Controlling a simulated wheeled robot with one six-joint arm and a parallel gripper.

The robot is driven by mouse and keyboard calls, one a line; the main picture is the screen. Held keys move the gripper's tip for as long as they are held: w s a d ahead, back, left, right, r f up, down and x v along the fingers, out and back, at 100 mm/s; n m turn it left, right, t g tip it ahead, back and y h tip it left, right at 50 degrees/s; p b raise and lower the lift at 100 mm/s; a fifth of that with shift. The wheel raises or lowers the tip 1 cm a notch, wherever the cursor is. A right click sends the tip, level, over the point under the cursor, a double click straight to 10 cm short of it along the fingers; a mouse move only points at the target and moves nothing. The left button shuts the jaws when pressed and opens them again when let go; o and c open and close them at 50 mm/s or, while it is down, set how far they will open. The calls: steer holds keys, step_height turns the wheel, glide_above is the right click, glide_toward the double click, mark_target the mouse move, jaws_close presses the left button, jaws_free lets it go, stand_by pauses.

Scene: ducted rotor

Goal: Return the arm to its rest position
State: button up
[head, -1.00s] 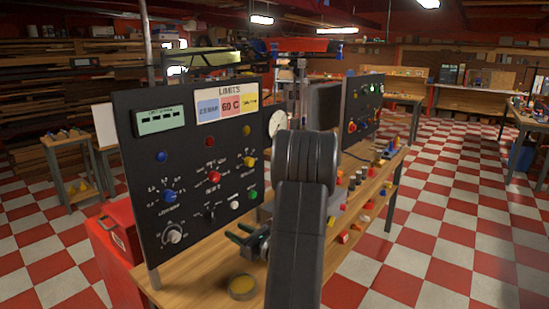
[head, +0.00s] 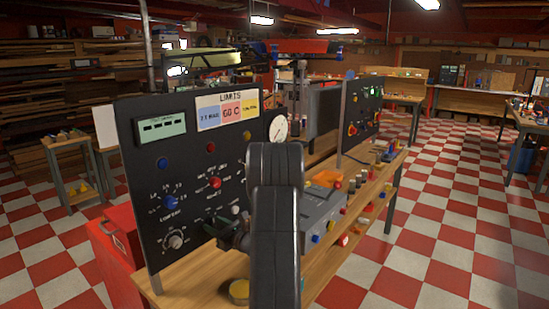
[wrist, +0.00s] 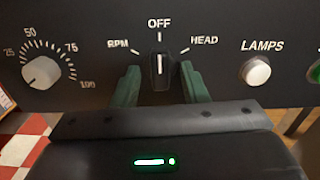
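My gripper (head: 222,230) is close to the lower part of the black control panel (head: 135,205), with my arm reaching up and forward in front of the bench. In the wrist view, its two green fingers (wrist: 161,88) are apart, one on each side of a black selector knob (wrist: 160,67). I see dark gaps between the fingers and the knob, and nothing is gripped. The knob's white mark points up to OFF, between RPM and HEAD. In the head view my gripper and arm hide this knob and part of the panel.
A white dial (wrist: 41,72) and a white LAMPS button (wrist: 256,72) flank the knob. On the wooden bench (head: 195,292) are a yellow round tin (head: 239,291) and a grey box (head: 322,208). A red cabinet (head: 118,250) stands at left. The checkered floor at right is clear.

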steer(key=shift+s+d+r+n, duration=0.1)
steer(key=shift+d+n, duration=0.1)
steer(key=shift+n, duration=0.6)
steer(key=n+p, duration=0.2)
steer(key=n, duration=0.2)
steer(key=n+p, duration=0.4)
steer(key=n, duration=0.1)
steer(key=shift+r, duration=0.15)
steer(key=shift+n, duration=0.3)
steer(key=b+v, duration=0.3)
steer(key=v, duration=0.8)
steer(key=shift+f, duration=0.2)
